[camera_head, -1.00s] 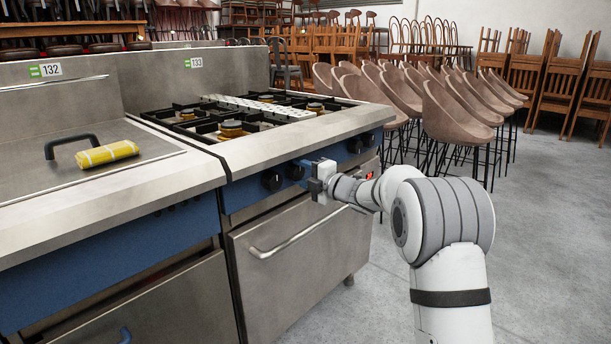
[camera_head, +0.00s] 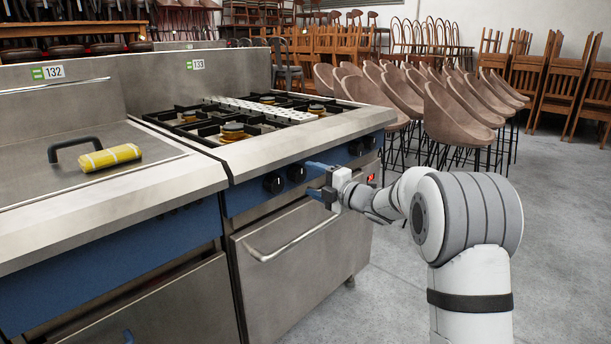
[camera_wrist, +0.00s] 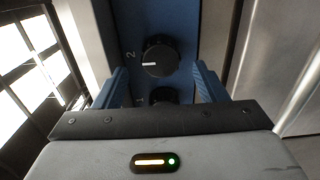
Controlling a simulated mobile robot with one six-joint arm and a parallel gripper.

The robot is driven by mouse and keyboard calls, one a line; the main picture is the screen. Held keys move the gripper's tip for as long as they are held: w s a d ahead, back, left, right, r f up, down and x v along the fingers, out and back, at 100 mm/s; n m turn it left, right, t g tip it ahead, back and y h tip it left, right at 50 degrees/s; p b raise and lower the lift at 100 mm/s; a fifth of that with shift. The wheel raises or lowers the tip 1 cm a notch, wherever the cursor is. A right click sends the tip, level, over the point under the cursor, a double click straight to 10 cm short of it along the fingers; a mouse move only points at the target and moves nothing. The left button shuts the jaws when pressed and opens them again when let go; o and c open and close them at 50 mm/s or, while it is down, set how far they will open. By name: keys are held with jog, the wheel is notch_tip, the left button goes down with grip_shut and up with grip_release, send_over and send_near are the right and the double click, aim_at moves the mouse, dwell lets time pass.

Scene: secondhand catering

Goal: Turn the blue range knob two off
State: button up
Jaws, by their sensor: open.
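The range knob marked 2 (camera_wrist: 160,57) is a round black dial on a blue panel in the wrist view. Its white pointer line points left in that view, toward the hob side. In the head view it is the second knob from the left (camera_head: 296,173). My gripper (camera_head: 316,180) is open and empty in front of the panel, just right of this knob. In the wrist view, its two blue fingers (camera_wrist: 162,80) stand apart on either side of the knob area. Whether either finger touches the knob cannot be told.
The knob marked 1 (camera_wrist: 163,95) lies close by, partly hidden by my gripper body. Two more knobs (camera_head: 356,147) are further right. The steel oven door handle (camera_head: 300,236) juts out below. A griddle with a yellow cloth roll (camera_head: 110,157) stands left. Open floor lies right.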

jog(key=shift+v, duration=1.7)
